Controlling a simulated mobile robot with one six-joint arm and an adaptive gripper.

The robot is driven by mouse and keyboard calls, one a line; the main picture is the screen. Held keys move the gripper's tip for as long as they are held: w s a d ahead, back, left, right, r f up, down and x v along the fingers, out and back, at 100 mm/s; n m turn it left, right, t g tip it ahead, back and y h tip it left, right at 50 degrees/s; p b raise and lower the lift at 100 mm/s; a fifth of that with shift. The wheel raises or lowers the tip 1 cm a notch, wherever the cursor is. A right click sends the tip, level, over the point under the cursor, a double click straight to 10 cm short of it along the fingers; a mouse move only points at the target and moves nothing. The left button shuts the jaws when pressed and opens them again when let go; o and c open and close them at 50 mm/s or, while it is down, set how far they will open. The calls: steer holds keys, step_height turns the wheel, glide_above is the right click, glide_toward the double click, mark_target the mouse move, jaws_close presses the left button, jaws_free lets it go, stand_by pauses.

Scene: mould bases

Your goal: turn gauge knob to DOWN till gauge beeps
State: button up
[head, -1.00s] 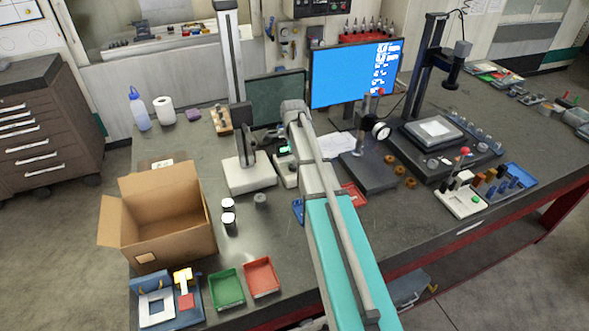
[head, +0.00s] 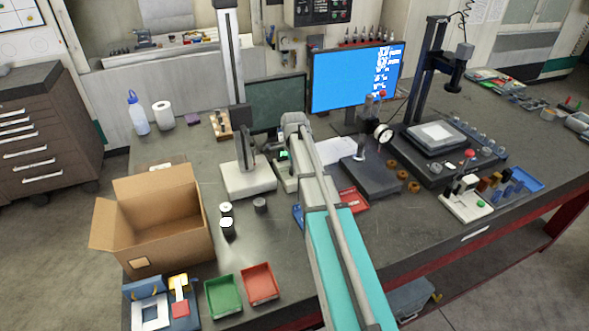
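A tall height gauge with a pale column (head: 229,60) stands at the back of the bench, with a dark carriage on the column and a white base (head: 248,181) in front. A small pale box with a green-lit display (head: 284,155) sits just right of that base, partly hidden by my arm. I cannot make out the knob or its DOWN marking. My gripper (head: 268,138) is at the end of my arm, beside the gauge and close to the display box. Its fingers are small and dark against the gauge and dark screen, so contact and opening cannot be told.
An open cardboard box (head: 160,222) stands front left, with green (head: 224,296) and red (head: 259,284) trays nearby. Small dark-and-white cylinders (head: 227,222) stand before the gauge. A dial-gauge stand (head: 372,178) and a lit monitor (head: 352,78) are to the right.

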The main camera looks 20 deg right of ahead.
steer(key=c, duration=1.1)
